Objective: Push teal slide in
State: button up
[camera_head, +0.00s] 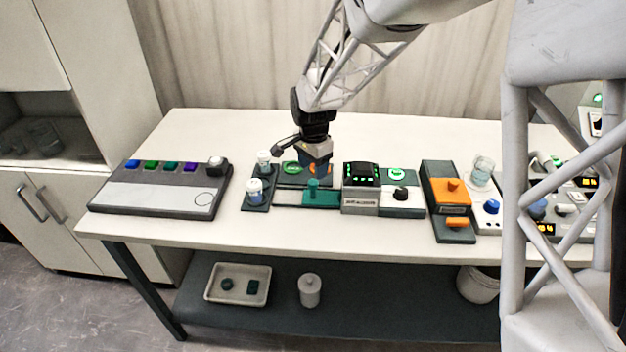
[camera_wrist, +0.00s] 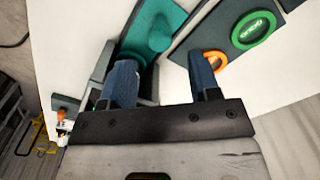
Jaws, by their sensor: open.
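The teal slide (camera_head: 322,194) is a flat teal plate with an upright round knob, lying in a dark-framed track on the table. In the wrist view the teal slide (camera_wrist: 152,32) shows at the top, left of centre, its knob standing up. My gripper (camera_head: 318,172) is above the panel, just behind the slide in the head view. In the wrist view my gripper (camera_wrist: 160,75) has its two blue fingers spread wide with nothing between them. The left finger covers part of the track's near end. I cannot tell whether it touches the slide.
A green-ringed button (camera_wrist: 253,28) and an orange ring (camera_wrist: 214,60) lie beside the track. Left stands a base with white-capped jars (camera_head: 255,190). Right of the slide is a black display box (camera_head: 361,187), then an orange block unit (camera_head: 450,192). The table front is clear.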

aim_at(313, 182)
jog(key=shift+f, duration=2.5)
